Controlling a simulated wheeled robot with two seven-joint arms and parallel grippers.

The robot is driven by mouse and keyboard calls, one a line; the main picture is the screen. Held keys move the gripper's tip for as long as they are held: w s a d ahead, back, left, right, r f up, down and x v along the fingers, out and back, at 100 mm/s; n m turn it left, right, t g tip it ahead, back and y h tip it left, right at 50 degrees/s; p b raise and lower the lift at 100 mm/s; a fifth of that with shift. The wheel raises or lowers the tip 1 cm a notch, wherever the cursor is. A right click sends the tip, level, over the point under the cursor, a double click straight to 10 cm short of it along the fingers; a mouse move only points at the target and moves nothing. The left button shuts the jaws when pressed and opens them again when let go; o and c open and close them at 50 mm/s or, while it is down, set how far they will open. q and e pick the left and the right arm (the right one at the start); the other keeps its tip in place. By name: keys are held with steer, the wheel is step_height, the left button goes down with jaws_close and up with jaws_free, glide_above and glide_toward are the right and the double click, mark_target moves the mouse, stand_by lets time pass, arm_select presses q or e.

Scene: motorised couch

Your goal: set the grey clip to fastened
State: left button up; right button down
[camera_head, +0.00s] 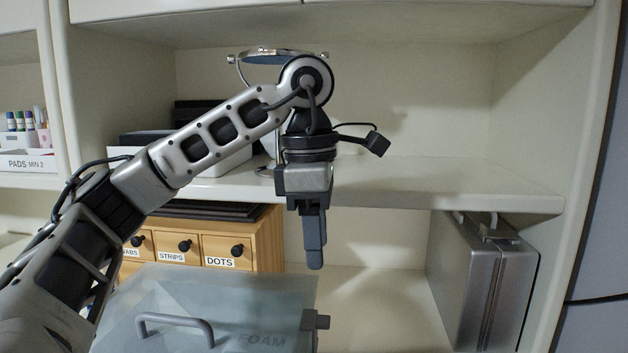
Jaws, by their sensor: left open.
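The grey clip (316,321) sits at the right edge of a translucent box marked FOAM (262,305), low in the view. It juts out a little past the box's right side; I cannot tell for sure whether it is fastened. My left gripper (314,258) points down above the clip, apart from it. Its fingers are seen edge-on, one nearly covering the other; it is open with nothing visible between the fingers. The lower part of the box is cut off by the frame. My right gripper is not in view.
The box lid has a grey handle (175,322). Wooden drawers (178,247) stand behind it. A shelf board (430,183) runs behind my gripper. A silver case (485,280) stands at the right. The floor of the bay between box and case is clear.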

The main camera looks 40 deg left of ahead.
arm_select(q)
step_height(320, 180, up, 5)
steer(key=shift+a+r+p, duration=0.1)
steer(key=shift+a+p, duration=0.05)
steer(key=shift+p, duration=0.8)
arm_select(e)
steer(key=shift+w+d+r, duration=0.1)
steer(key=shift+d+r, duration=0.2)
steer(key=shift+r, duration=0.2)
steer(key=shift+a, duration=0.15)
